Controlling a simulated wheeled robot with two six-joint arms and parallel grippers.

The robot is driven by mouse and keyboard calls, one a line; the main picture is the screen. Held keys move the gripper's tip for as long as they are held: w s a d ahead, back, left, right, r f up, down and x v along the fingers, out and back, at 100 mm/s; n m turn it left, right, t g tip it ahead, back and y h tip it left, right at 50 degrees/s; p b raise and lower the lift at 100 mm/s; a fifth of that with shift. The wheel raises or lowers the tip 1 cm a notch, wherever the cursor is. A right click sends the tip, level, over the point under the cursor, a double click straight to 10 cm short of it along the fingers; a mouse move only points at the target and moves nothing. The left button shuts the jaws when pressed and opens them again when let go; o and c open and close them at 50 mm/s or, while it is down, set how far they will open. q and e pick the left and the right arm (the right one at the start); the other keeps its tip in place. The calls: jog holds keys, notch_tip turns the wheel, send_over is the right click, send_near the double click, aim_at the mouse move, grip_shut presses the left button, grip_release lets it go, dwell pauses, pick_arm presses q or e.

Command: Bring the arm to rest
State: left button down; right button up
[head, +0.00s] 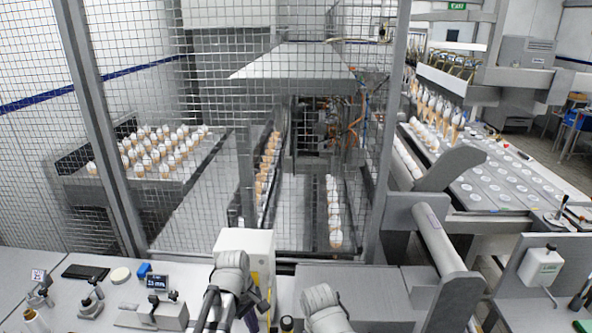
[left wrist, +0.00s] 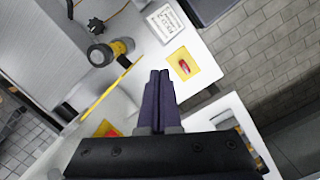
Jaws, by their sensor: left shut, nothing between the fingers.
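My left arm (head: 230,275) reaches in at the bottom middle of the head view, in front of a white box-shaped housing (head: 246,244). In the left wrist view my left gripper (left wrist: 159,76) has its two dark fingers together with nothing between them. The fingertips lie over the edge of a white panel. A yellow label with a red part (left wrist: 183,65) is just right of them. A rounded grey link of my other arm (head: 325,308) shows at the bottom of the head view. My right gripper is out of view.
A wire-mesh fence (head: 220,130) stands ahead, with trays of cones (head: 165,150) behind it. The left bench (head: 75,300) holds gauges and small tools. A conveyor (head: 505,185) is at right. The wrist view shows a black knob (left wrist: 96,26) and a yellow-collared fitting (left wrist: 100,54).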

pick_arm(q)
jog(key=s+d+f+m+y+b, duration=0.2)
jog(key=s+d+f+m+b, duration=0.2)
jog(key=s+m, duration=0.5)
jog(key=shift+s+d+f+m+y+b, duration=0.35)
jog(key=shift+d+f+m, duration=0.85)
jog(key=shift+m, duration=1.6)
jog(key=shift+w, duration=0.1)
